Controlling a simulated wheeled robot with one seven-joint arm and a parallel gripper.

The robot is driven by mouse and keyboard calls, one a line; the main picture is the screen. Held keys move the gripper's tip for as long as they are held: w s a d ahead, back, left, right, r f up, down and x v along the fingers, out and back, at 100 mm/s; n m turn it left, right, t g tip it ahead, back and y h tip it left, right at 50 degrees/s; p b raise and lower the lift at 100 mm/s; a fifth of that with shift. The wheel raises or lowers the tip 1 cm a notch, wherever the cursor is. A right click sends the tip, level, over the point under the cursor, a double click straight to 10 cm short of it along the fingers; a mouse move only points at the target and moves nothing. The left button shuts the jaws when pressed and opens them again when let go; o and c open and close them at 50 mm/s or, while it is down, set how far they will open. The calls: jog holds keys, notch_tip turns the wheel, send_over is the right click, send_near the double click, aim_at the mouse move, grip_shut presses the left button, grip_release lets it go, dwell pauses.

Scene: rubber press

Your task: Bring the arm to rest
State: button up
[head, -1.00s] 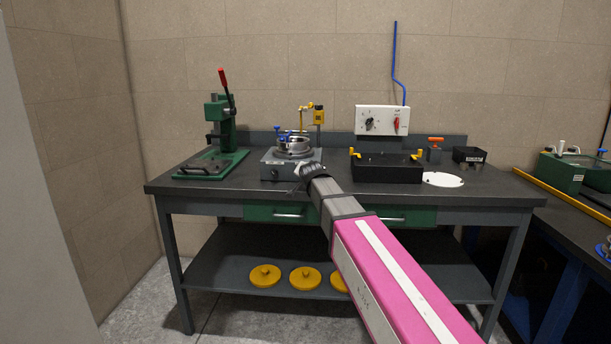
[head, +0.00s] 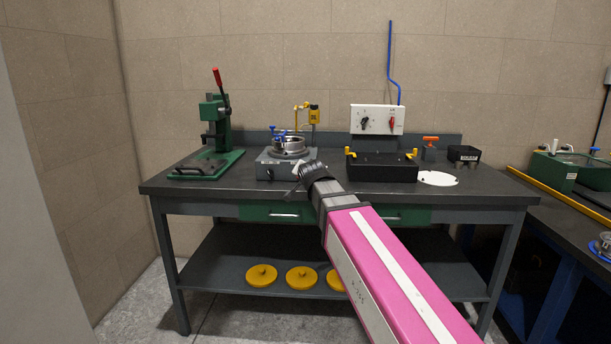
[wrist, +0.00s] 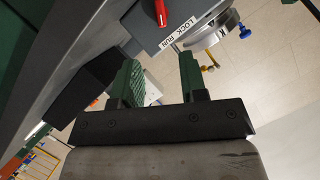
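My arm reaches from the lower right of the head view toward the front of the workbench (head: 225,191). My gripper (head: 294,189) is small and dark there, in front of the grey ring fixture (head: 280,166) at the bench's front edge. In the wrist view the two green fingers of my gripper (wrist: 160,78) stand apart with nothing held between them. Just beyond them is a grey housing with a red lever (wrist: 161,12) and a "LOCK RUN" label. A metal ring marked K and a blue knob (wrist: 244,32) show beside it.
A green lever press (head: 215,140) stands at left on the bench. A black box fixture with yellow clamps (head: 381,168) and a white disc (head: 437,178) lie to the right. Yellow discs (head: 261,275) sit on the lower shelf. A second bench (head: 560,215) is at right.

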jog(key=s+d+f+n+g+h, duration=0.1)
jog(key=s+d+f+g, duration=0.1)
jog(key=d+f, duration=0.45)
jog(key=s+d+f+g+h, duration=0.1)
jog(key=s+d+f+g, duration=0.2)
jog(key=f, duration=0.6)
jog(key=s+d+f+n+g+h, duration=0.15)
jog(key=d+f, duration=0.25)
jog(key=f, duration=0.4)
jog(key=s+d+f+n+g, duration=0.1)
jog(key=s+d+f+g, duration=0.2)
jog(key=s+f, duration=0.4)
jog(key=s+d+f+n+g+y, duration=0.1)
jog(key=s+d+f+g, duration=0.3)
jog(key=s+d+f, duration=0.2)
notch_tip(320, 180, down, 3)
jog(key=shift+s+d+r, duration=0.15)
jog(key=shift+s+d, duration=0.05)
jog(key=shift+s, duration=1)
jog(key=shift+w, duration=0.1)
